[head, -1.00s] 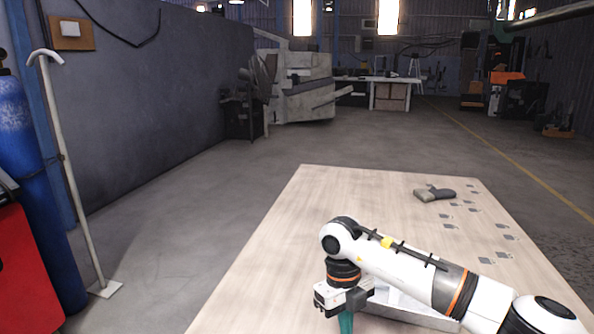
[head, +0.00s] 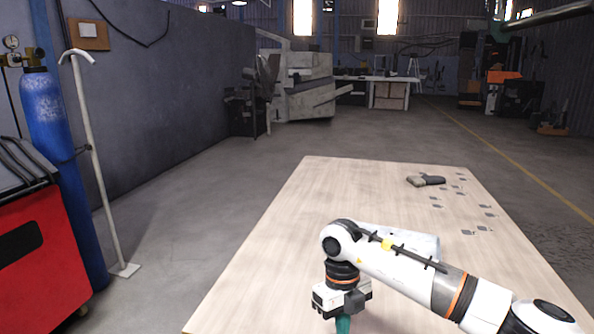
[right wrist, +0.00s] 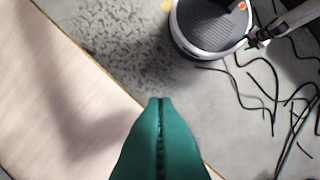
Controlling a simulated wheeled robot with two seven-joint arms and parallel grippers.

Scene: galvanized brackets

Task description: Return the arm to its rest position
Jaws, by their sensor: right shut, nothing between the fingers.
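My right arm reaches in from the right in the head view, bent at the elbow, with its gripper (head: 343,324) pointing down at the bottom of the picture. In the right wrist view the green fingers (right wrist: 161,103) are pressed together with nothing between them. Below them show the wooden table's edge (right wrist: 75,100) and the grey floor. My left arm and gripper are not in view.
Several small grey brackets (head: 486,206) lie at the table's right side, by a dark grey tool-like object (head: 426,180). A white container (head: 411,240) is partly hidden behind my arm. Dark cables (right wrist: 290,115) lie on the floor. The table's left part is clear.

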